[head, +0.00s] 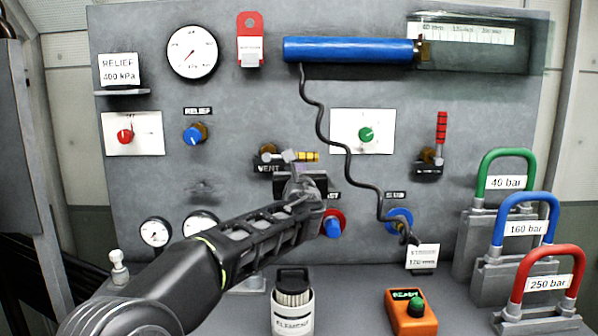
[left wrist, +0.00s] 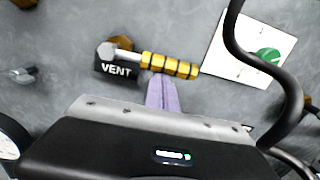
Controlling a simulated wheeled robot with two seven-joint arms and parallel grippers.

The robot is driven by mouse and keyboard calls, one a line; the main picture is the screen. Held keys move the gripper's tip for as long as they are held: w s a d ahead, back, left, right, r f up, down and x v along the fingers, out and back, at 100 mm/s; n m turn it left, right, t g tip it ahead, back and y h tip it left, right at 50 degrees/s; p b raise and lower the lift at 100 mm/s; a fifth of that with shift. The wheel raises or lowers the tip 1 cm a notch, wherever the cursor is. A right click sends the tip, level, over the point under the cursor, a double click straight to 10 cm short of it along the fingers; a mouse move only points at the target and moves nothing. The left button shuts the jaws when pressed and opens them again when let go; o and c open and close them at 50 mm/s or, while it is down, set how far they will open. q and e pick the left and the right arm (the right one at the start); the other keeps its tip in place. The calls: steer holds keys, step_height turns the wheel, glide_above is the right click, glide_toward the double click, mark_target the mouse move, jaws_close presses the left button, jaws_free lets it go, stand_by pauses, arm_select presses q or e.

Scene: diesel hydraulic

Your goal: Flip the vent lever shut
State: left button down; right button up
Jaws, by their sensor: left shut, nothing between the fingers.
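The vent lever (head: 308,156) is on the grey panel above my gripper, beside a black VENT label (head: 268,165). Its yellow ribbed handle lies roughly level and points right from its pivot. In the left wrist view the yellow handle (left wrist: 170,65) extends right from a grey metal pivot, above the VENT label (left wrist: 117,70). My left gripper (head: 297,168) is in front of the panel, just below the handle. Its shut, empty fingers (left wrist: 161,82) reach up to the handle's underside; I cannot tell whether they touch it. My right gripper is not in view.
A black hose (head: 349,165) hangs to the right of the lever. A white plate with a green knob (head: 366,134) is up and right. A red-handled lever (head: 441,128) stands upright farther right. Blue knobs (head: 333,226) sit below. A white canister (head: 292,305) stands on the ledge.

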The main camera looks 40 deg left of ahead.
arm_select(q)
steer(key=shift+r+n, duration=0.25)
steer(key=shift+n, duration=0.15)
step_height(320, 180, up, 2)
steer(key=n, duration=0.2)
steer(key=n+b, duration=0.1)
steer(key=shift+w+d+r+n+y, duration=0.1)
steer(key=shift+d+r+n+y, duration=0.05)
steer(key=shift+r+n+y, duration=0.15)
step_height(320, 180, up, 6)
steer(key=r+n+g+b, duration=0.1)
steer(key=n, duration=1.1)
glide_above(301, 156)
steer(key=s+a, duration=0.3)
steer(key=shift+s+a+n, duration=0.55)
steer(key=shift+a+n, duration=0.05)
steer(key=shift+n, duration=0.6)
